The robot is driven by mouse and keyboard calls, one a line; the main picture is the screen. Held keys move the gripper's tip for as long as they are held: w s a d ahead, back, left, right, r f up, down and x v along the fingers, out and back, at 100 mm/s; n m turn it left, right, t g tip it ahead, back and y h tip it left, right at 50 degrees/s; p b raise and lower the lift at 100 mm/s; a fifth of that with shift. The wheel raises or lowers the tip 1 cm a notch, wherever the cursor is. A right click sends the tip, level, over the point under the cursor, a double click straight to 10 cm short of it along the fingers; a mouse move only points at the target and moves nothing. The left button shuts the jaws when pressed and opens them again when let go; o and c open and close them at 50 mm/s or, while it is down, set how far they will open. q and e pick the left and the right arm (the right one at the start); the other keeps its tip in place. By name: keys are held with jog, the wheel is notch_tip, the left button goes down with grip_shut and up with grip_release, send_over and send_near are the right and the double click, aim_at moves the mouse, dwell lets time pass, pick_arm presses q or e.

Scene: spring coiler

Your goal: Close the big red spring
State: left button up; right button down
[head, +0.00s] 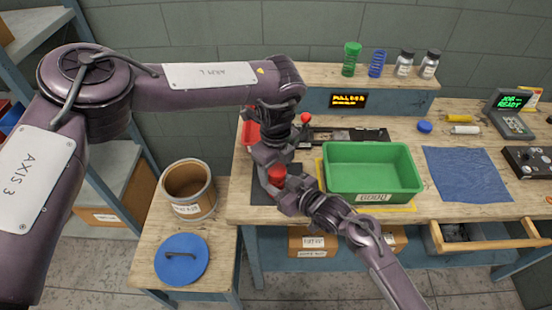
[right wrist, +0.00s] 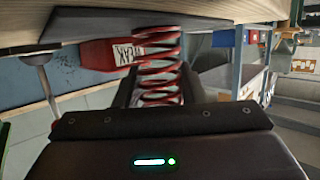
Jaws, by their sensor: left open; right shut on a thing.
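The big red spring (right wrist: 158,65) shows in the right wrist view as open, spaced coils. Its near end is between the fingers of my right gripper (right wrist: 158,98), which is shut on it. In the head view a red part of the spring (head: 277,174) shows between my two grippers above a dark mat. My right gripper (head: 284,190) reaches it from the lower right. My left gripper (head: 264,163) is open just behind and left of it; its fingertips are partly hidden, and I cannot tell whether they touch the spring.
A green bin (head: 372,193) marked GOOD stands close right of the grippers. A red bin (right wrist: 112,52) is behind the spring. A red-knobbed lever (head: 305,117) stands behind. A cardboard drum (head: 189,184) and blue lid (head: 181,270) are on the lower left stand. An open drawer (head: 485,237) juts out right.

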pick_arm(q)
jog(key=shift+f, duration=0.1)
jog(key=c, duration=1)
jog(key=o, duration=1.2)
jog(key=shift+c, duration=0.2)
notch_tip(320, 180, up, 12)
pick_arm(e)
jog(key=c, duration=0.8)
grip_release()
jog(key=shift+c, duration=0.2)
